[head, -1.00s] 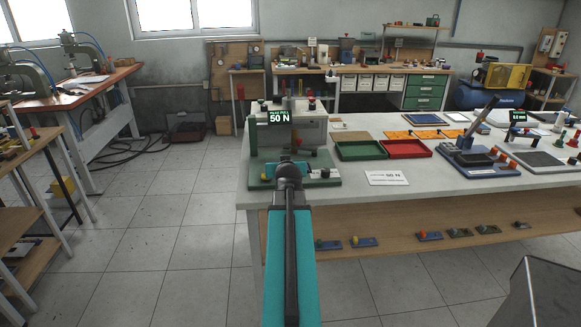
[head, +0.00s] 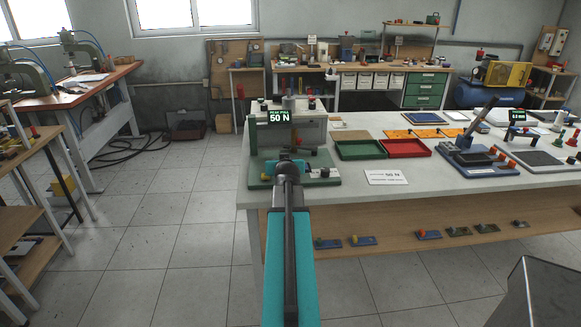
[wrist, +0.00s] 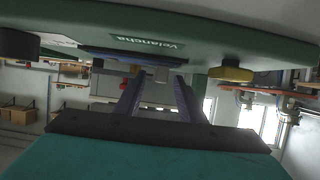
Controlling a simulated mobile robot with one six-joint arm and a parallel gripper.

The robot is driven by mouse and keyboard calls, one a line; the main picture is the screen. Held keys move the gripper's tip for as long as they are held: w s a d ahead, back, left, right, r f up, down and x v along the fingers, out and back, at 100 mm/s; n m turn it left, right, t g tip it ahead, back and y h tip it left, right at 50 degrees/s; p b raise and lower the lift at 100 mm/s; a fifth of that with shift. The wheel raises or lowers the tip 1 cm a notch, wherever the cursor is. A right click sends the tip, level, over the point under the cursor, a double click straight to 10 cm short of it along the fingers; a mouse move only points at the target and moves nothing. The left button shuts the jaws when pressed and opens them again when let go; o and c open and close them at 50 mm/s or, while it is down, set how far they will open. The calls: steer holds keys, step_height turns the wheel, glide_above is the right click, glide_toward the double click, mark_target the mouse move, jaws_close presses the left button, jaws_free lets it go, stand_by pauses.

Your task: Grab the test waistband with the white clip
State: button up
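A test stand (head: 312,135) with a green base (head: 328,180) and a 50 N display (head: 279,117) is at the left end of the grey bench. My gripper is hidden behind my arm in the head view, in front of this stand. In the wrist view my gripper (wrist: 158,88) has its two dark fingers apart. A blue strip (wrist: 120,57) lies close beyond, along the green base. I cannot clearly make out the waistband.
A yellow knob (wrist: 231,74) and a dark round part (wrist: 18,43) flank the fingers in the wrist view. A green tray (head: 360,150), a red tray (head: 405,148) and a white sign (head: 386,177) lie to the right on the bench. The floor at left is open.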

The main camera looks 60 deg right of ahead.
steer(key=shift+x, duration=1.25)
jaws_close()
